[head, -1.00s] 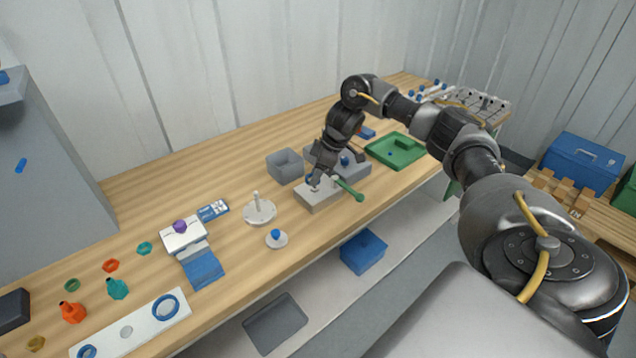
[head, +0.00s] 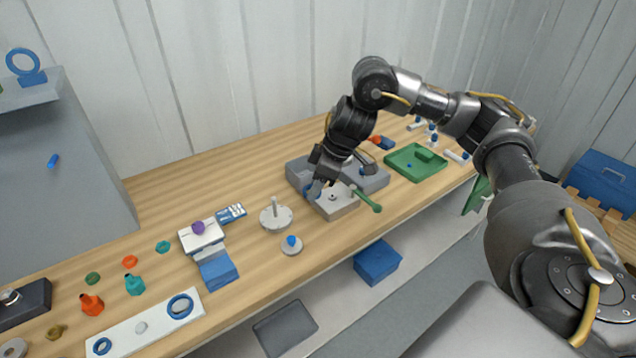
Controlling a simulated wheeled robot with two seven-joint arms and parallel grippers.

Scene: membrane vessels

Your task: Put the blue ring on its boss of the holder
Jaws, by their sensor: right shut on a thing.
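My right gripper (head: 317,185) is shut on a blue ring (head: 308,189), which shows only in part at its fingertips. It holds the ring at the left end of a light grey block (head: 338,210), which looks like the holder. A small round boss (head: 332,197) shows on top of this block. The fingers hide part of the block, and I cannot tell whether the ring touches it. A green-handled part (head: 368,202) sticks out over the block's right side. My left gripper is not in view.
A grey bin (head: 298,172) stands behind the block, a green tray (head: 415,164) to its right. A white board (head: 130,335) with blue rings lies front left.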

